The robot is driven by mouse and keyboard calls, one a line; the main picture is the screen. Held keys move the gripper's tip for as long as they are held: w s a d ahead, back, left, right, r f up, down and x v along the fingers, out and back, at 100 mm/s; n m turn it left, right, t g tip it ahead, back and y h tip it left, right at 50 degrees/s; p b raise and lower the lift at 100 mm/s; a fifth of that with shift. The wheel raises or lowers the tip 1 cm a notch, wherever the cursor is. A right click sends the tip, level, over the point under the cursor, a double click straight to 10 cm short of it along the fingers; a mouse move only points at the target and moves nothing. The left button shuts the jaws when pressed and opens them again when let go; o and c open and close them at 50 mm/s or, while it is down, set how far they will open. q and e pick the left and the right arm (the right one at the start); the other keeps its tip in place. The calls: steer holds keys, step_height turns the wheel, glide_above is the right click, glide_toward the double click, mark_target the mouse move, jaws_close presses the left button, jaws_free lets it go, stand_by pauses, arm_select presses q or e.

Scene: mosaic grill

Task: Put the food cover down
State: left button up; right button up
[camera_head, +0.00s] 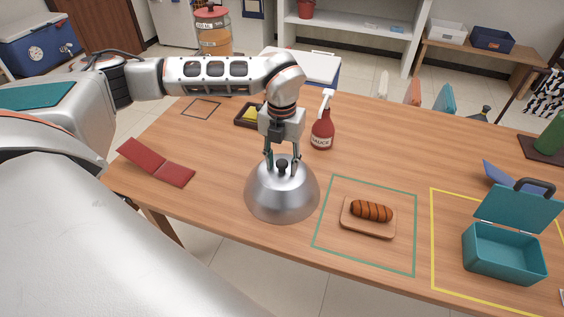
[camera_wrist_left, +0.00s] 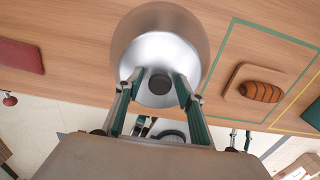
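The food cover is a shiny silver dome (camera_head: 282,198) with a dark knob on top. It stands upright on the wooden table, left of the green outlined square. My left gripper (camera_head: 282,160) is directly above it, pointing down, with its fingers on either side of the knob. In the left wrist view the dome (camera_wrist_left: 158,50) is below the gripper (camera_wrist_left: 159,86). The fingertips are spread, with a visible gap between each one and the knob, so the gripper is open.
A sausage (camera_head: 371,211) lies on a small wooden board (camera_head: 368,231) inside the green outline. A sauce bottle (camera_head: 322,130) stands behind the dome. A red folder (camera_head: 155,163) lies left, and an open teal lunch box (camera_head: 505,252) stands right. The table between dome and folder is clear.

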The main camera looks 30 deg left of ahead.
arm_select(q)
step_height(320, 180, up, 12)
steer(key=shift+r, duration=0.15)
stand_by(0.3)
stand_by(0.5)
